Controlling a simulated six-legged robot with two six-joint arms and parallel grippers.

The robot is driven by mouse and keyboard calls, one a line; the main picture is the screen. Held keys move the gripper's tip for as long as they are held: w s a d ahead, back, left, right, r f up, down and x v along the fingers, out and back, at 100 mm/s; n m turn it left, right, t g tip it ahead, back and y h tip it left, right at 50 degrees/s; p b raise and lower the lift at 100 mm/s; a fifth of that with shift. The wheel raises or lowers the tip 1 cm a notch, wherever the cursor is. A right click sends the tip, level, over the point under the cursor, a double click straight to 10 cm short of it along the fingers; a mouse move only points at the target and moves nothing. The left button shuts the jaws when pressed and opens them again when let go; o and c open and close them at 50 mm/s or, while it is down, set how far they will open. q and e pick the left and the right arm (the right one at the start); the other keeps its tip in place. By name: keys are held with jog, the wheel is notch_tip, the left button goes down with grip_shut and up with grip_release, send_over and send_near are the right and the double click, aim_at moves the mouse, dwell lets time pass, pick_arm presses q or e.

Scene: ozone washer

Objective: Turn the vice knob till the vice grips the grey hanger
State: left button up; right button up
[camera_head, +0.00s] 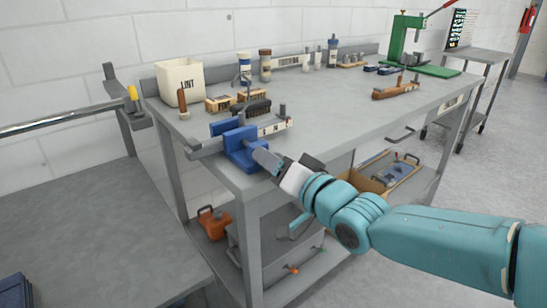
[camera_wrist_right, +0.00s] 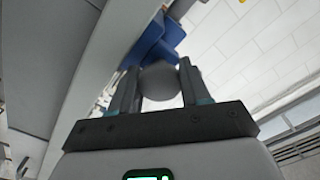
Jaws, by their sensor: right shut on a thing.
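The blue vice (camera_head: 243,148) is mounted at the near left corner of the grey workbench. It also shows in the right wrist view (camera_wrist_right: 155,42). The round grey vice knob (camera_wrist_right: 158,82) sits between the two fingers of my right gripper (camera_wrist_right: 158,90), which is shut on it. In the head view my right gripper (camera_head: 280,166) reaches the front of the vice from the right. My left gripper is not in view.
On the workbench (camera_head: 330,110) stand a white LINT box (camera_head: 181,81), brushes (camera_head: 250,107), bottles (camera_head: 265,65) and a green press (camera_head: 405,45). A lower shelf holds a tray (camera_head: 388,172) and an orange can (camera_head: 214,222). A grey table (camera_head: 90,215) lies left.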

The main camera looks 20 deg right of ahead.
jog(key=m+p, duration=0.1)
jog(key=m, duration=0.4)
jog(key=shift+m, duration=0.3)
jog(key=m+p, duration=0.2)
jog(key=m, duration=0.4)
jog(key=m+p, duration=0.2)
jog(key=m, duration=0.4)
jog(key=shift+m, duration=0.3)
jog(key=m+p, duration=0.1)
jog(key=m, duration=0.3)
jog(key=shift+r+m+p, duration=0.1)
jog(key=shift+m+p, duration=0.2)
jog(key=m+p, duration=0.1)
jog(key=p, duration=0.2)
jog(key=m+p, duration=0.2)
jog(key=p, duration=0.2)
jog(key=shift+r+m+p, duration=0.25)
jog(key=shift+m+p, duration=0.05)
jog(key=m+p, duration=0.3)
jog(key=p, duration=1.9)
jog(key=shift+m, duration=0.3)
jog(key=shift+f+p, duration=0.3)
jog(key=shift+p, duration=0.8)
jog(key=shift+f, duration=0.1)
